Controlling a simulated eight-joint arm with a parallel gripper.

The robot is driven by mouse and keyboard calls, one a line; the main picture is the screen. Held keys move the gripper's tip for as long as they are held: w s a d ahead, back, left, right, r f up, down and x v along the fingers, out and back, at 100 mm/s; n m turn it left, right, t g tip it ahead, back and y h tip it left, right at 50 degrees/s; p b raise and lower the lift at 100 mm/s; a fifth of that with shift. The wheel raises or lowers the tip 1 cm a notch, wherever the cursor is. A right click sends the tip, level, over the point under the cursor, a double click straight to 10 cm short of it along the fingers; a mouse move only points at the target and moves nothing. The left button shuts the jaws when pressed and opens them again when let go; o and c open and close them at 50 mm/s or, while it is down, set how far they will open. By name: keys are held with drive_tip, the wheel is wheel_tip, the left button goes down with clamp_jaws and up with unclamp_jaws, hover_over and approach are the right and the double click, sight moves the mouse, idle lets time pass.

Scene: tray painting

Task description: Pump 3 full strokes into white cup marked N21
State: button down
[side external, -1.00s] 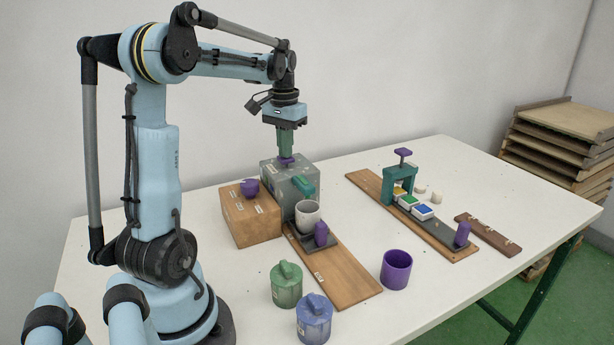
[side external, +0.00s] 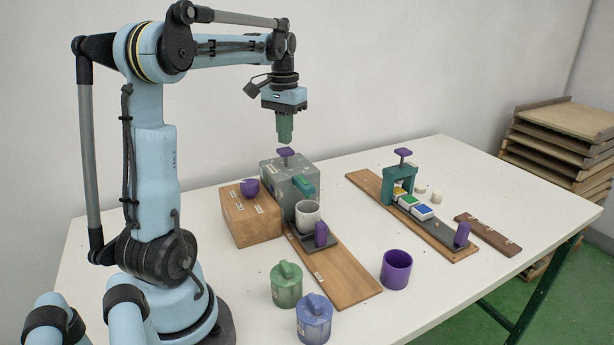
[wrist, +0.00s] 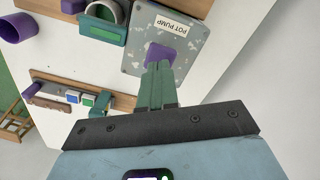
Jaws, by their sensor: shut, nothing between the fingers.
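The pot pump is a grey speckled box (side external: 285,184) with a green spout (side external: 305,187) and a purple plunger (side external: 286,151) on top. Its "POT PUMP" label shows in the wrist view (wrist: 171,25). The white cup (side external: 307,215) stands under the spout on a dark sliding carriage (side external: 322,245) with a purple handle (side external: 321,233); I cannot read a mark on the cup. My gripper (side external: 285,140) is shut and empty, just above the plunger, with a small gap between them. In the wrist view the fingertips (wrist: 158,66) overlap the purple plunger top (wrist: 160,52).
A wooden box with a purple knob (side external: 250,187) stands left of the pump. Green (side external: 286,285) and blue (side external: 314,318) lidded pots and a purple cup (side external: 396,269) stand in front. A teal press (side external: 400,182) with paint blocks is at right.

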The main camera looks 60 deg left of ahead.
sight(286, 149)
drive_tip(key=shift+f, duration=0.8)
idle(0.4)
drive_tip(key=shift+f, duration=1.45)
drive_tip(key=shift+r, duration=2.25)
drive_tip(key=shift+f, duration=2.25)
drive_tip(key=shift+r, duration=2.25)
